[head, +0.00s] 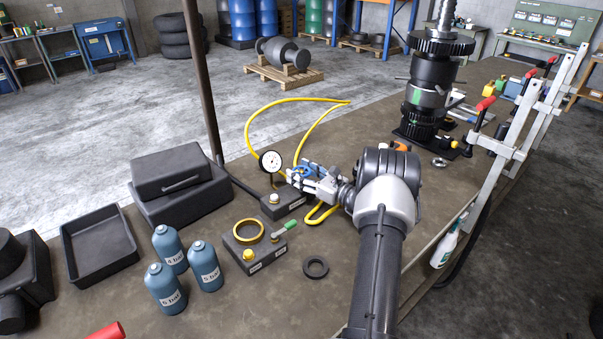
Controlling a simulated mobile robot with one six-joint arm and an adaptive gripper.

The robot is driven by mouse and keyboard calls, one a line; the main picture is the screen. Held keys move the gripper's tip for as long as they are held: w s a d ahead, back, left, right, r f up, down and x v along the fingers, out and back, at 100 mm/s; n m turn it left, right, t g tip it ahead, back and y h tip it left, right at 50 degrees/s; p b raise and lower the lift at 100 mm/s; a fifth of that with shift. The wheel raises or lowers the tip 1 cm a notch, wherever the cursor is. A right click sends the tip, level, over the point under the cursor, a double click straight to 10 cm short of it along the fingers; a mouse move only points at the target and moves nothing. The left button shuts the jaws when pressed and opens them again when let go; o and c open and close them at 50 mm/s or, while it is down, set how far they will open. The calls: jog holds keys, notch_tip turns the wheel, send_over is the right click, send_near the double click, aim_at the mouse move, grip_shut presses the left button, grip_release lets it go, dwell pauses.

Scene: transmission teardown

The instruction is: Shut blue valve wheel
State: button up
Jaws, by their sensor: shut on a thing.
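The blue valve wheel (304,169) shows in the middle of the head view, above a dark block (284,205) on the bench. My gripper (308,172) reaches in from the right and is shut on the wheel. The gripper hides part of the wheel, so its turn angle cannot be told. A round white pressure gauge (271,161) stands just left of the wheel.
A yellow hose (262,112) loops behind the gauge. A second block with a brass ring (248,231) and green lever (285,228) sits in front, near several blue bottles (205,267). A black ring (316,267) lies nearby. The gear assembly (428,95) stands behind right.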

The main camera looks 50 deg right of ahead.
jog(key=m+h, duration=0.3)
jog(key=h, duration=0.1)
jog(key=shift+a+h, duration=0.1)
jog(key=shift+h, duration=0.3)
jog(key=shift+m+g+h+b, duration=0.85)
jog(key=shift+m+h, duration=0.75)
jog(key=shift+h, duration=0.7)
jog(key=o, duration=1.1)
jog(key=shift+s, duration=0.1)
jog(key=v, duration=1.1)
jog(key=shift+s+a+r, duration=0.1)
jog(key=shift+s+a, duration=0.15)
jog(key=shift+s, duration=0.05)
jog(key=shift+c, duration=0.4)
